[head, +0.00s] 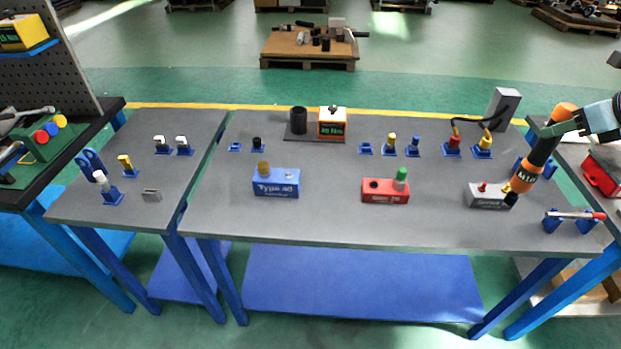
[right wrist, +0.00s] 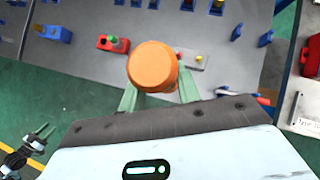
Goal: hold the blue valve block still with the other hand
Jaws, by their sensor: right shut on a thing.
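The blue valve block (head: 276,182), lettered "Type 40" with a brass-coloured fitting on top, sits on the grey table left of centre. It also shows at upper left in the right wrist view (right wrist: 53,33). Nothing touches it. My right gripper (head: 562,128) is far to its right, shut on an orange and black tool (head: 541,155) marked M10. The tool slants down, its dark tip by the grey block (head: 487,196); I cannot tell whether they touch. My left gripper (right wrist: 42,131) is over the floor at lower left in the right wrist view, prongs apart, away from the block.
A red block (head: 385,191) with a green cap stands between the blue and grey blocks. Small blue holders and an orange box (head: 332,122) line the back. A red-ended tool (head: 575,214) rests at front right. The table around the blue block is clear.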

